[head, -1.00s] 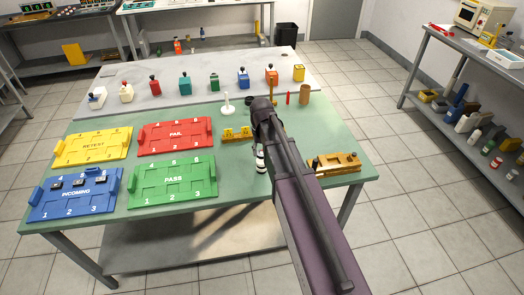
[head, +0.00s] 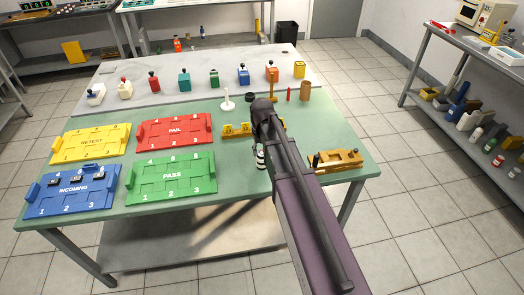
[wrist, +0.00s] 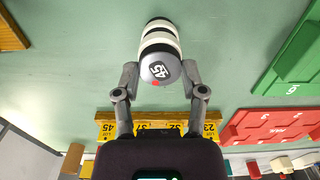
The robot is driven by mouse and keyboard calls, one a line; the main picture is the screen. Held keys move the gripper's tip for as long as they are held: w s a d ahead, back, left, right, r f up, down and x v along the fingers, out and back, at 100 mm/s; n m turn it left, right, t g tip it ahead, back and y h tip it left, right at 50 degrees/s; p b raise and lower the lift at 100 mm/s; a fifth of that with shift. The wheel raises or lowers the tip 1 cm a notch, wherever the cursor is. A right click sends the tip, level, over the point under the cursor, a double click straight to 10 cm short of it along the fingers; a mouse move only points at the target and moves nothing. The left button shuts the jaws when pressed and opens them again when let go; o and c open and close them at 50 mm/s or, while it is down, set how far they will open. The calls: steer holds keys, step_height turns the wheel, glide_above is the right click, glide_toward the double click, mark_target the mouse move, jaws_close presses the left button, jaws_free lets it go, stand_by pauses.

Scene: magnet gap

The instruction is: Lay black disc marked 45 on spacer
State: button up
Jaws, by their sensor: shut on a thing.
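A white spacer (wrist: 157,48) is directly behind the disc, in line with a black-and-white stack (wrist: 158,27). I cannot tell whether the disc touches the spacer. In the head view the striped stack (head: 261,160) stands on the green mat below my gripper (head: 258,146), which hides most of the disc.
A yellow numbered rack (wrist: 160,126) is close to my fingers. A wooden fixture (head: 336,160) lies to the right. The green PASS tray (head: 172,180), red FAIL tray (head: 175,131), blue INCOMING tray (head: 73,190) and yellow RETEST tray (head: 90,144) lie left. A white post (head: 227,104) stands behind.

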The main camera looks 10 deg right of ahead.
steer(key=shift+f, duration=0.2)
stand_by(0.7)
steer(key=o, duration=1.2)
steer(key=shift+c, duration=0.2)
steer(key=c, duration=0.5)
steer(key=shift+r+p, duration=2.1)
steer(key=shift+r, duration=0.2)
